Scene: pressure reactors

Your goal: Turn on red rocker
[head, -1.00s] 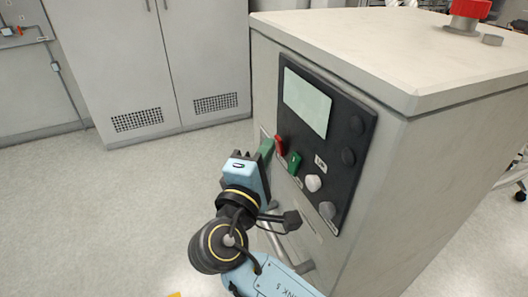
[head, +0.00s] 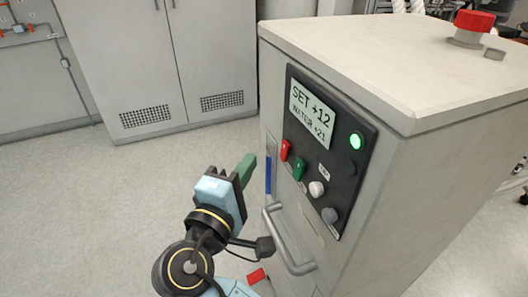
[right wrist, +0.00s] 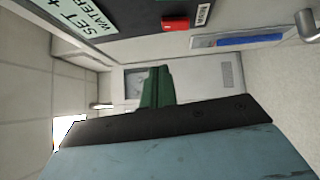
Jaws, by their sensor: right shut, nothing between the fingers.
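The red rocker (head: 285,150) is on the dark control panel (head: 345,190) on the front of the grey cabinet, with a green rocker (head: 299,169) beside it. The red rocker also shows at the top of the right wrist view (right wrist: 175,24). The panel's display (head: 312,112) is lit and reads SET +12, WATER +21, and a round lamp (head: 356,141) glows green. My right gripper (head: 246,165) is shut and empty, its green fingers to the left of the panel and apart from the red rocker. My left gripper is not in view.
A metal handle (head: 288,243) sticks out below the panel, close to my right arm. A blue strip (head: 268,175) is beside the panel. A red knob (head: 474,20) stands on the cabinet top. The floor to the left is clear.

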